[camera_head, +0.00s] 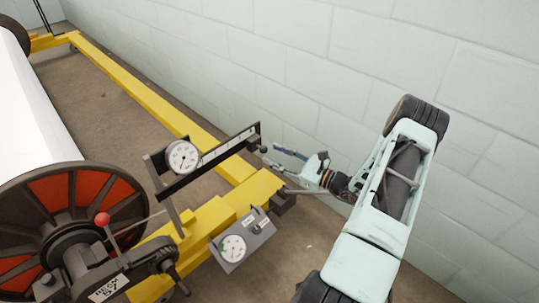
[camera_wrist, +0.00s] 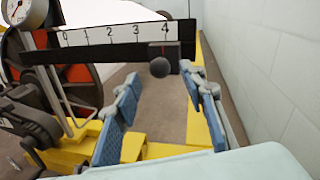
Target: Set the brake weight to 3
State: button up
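The brake weight, a dark block (camera_wrist: 173,52) with a round dark knob (camera_wrist: 160,68), sits on the scale bar (camera_wrist: 100,55) at the 4 mark in the wrist view. The white scale strip reads 0 to 4 from left to right. In the head view the bar (camera_head: 205,160) slants up to the right, and the weight (camera_head: 254,141) is small near its right end. My gripper (camera_wrist: 160,76) is open, its blue-padded fingers either side of and nearer than the knob; contact cannot be told. In the head view my gripper (camera_head: 275,170) is beside the bar's right end.
A round dial (camera_head: 183,157) stands at the bar's left end. Below is a grey box with a gauge (camera_head: 234,247). A red-ball lever (camera_head: 102,219) and large beam wheel (camera_head: 60,215) are at left. A yellow frame (camera_head: 150,100) runs beneath; a pale block wall (camera_head: 300,60) is close behind.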

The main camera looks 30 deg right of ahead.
aim_at(259, 146)
jog(key=shift+x, duration=1.3)
grip_shut()
jog(key=shift+a, duration=0.1)
